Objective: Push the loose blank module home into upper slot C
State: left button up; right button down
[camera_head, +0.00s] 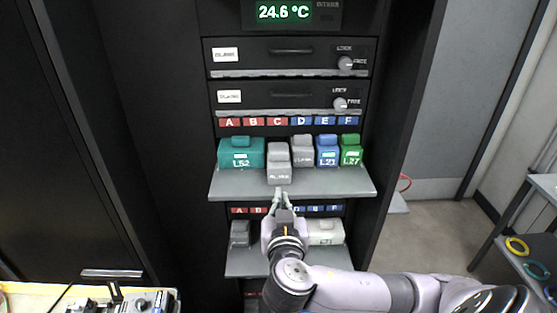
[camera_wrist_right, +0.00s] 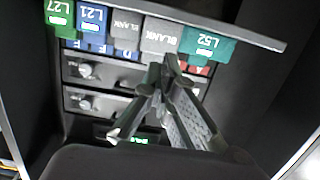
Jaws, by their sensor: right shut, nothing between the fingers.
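The loose blank module (camera_head: 279,171) is grey and sits in upper slot C, sticking out farther forward than its neighbours. In the right wrist view, which is upside down, its BLANK label (camera_wrist_right: 161,38) faces me. My right gripper (camera_head: 280,193) is shut and empty, with its fingertips just below and in front of the module. The fingertips (camera_wrist_right: 167,64) look close to the module's face in the wrist view; I cannot tell if they touch. My left gripper is out of view.
A teal L52 module (camera_head: 241,153) stands left; another grey blank (camera_head: 302,151), a blue module (camera_head: 327,151) and green L27 (camera_head: 350,150) stand right. The upper shelf (camera_head: 237,187) juts forward. A lower shelf (camera_head: 243,263) holds more modules. A workbench (camera_head: 40,294) is at bottom left.

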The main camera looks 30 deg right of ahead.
jog(key=b, duration=0.1)
send_near(280, 177)
jog(key=shift+r+x, duration=0.2)
jog(key=shift+x, duration=1.3)
jog(key=shift+r+b+x, duration=0.15)
jog(key=shift+b+x, duration=0.4)
jog(key=shift+x, duration=1.3)
jog(key=shift+r+b+x, duration=0.15)
jog(key=shift+b+x, duration=0.35)
jog(key=shift+x, duration=1.4)
jog(key=shift+r+b+x, duration=0.15)
jog(key=shift+b+x, duration=0.4)
jog(key=shift+x, duration=1.3)
jog(key=shift+f+v, duration=0.2)
jog(key=shift+v, duration=1.1)
jog(key=shift+f+v, duration=0.2)
jog(key=shift+v, duration=1.15)
jog(key=shift+f+v, duration=0.2)
jog(key=shift+v, duration=1.1)
jog(key=shift+a, duration=0.1)
